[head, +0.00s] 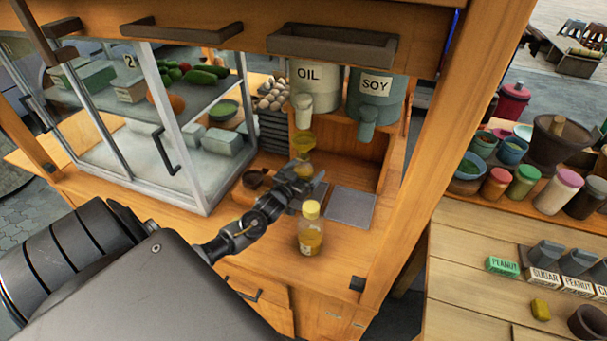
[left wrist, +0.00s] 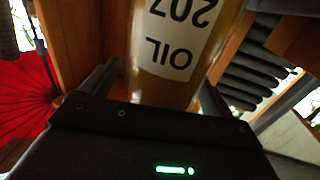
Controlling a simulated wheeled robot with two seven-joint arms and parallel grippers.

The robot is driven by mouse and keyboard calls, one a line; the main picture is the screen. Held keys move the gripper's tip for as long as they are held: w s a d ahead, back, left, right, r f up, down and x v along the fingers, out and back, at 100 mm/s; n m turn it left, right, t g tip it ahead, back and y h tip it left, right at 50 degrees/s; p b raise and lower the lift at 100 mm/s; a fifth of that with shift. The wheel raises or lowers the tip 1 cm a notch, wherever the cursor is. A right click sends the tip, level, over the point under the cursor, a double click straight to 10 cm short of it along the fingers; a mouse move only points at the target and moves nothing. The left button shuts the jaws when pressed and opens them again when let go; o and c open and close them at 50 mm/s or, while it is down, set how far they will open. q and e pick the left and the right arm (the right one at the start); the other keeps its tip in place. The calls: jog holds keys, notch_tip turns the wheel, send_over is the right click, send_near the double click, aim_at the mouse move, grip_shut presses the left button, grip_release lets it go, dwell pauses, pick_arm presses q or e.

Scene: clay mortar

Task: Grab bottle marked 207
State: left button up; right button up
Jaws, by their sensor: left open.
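A bottle labelled "OIL 207" (left wrist: 172,45) fills the middle of the left wrist view, its label upside down there. My left gripper (left wrist: 158,88) is open, with one finger on each side of this bottle; I cannot tell whether they touch it. In the head view my left gripper (head: 308,182) is under the OIL dispenser, and a yellow bottle top (head: 304,142) shows just behind it. The gripper hides the lower part. A second yellow-capped bottle (head: 310,232) stands nearer on the counter; its label is too small to read. My right gripper is not in view.
A glass display case (head: 158,147) stands left of my arm. A grey square plate (head: 351,206) lies to the right of the gripper. The front counter is mostly clear.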

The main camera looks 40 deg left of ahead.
aim_at(305, 163)
pick_arm(q)
jog(key=shift+w, duration=0.25)
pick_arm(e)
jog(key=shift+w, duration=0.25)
pick_arm(q)
jog(key=c, duration=1.3)
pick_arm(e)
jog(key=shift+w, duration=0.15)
pick_arm(q)
jog(key=shift+r, duration=0.1)
jog(key=shift+a+r+b, duration=0.1)
jog(key=shift+r+b, duration=0.45)
jog(key=shift+r, duration=0.9)
jog(key=shift+s+r, duration=0.2)
jog(key=shift+s+d+r+b, duration=0.1)
jog(key=shift+s+d+b, duration=0.4)
jog(key=shift+s, duration=2.45)
jog(key=shift+s+d+f+b, duration=0.15)
jog(key=shift+s+b, duration=0.55)
jog(key=shift+s, duration=2.2)
jog(key=shift+s+d+r+b, duration=0.15)
jog(key=shift+s+d+b, duration=0.35)
jog(key=shift+s, duration=2.45)
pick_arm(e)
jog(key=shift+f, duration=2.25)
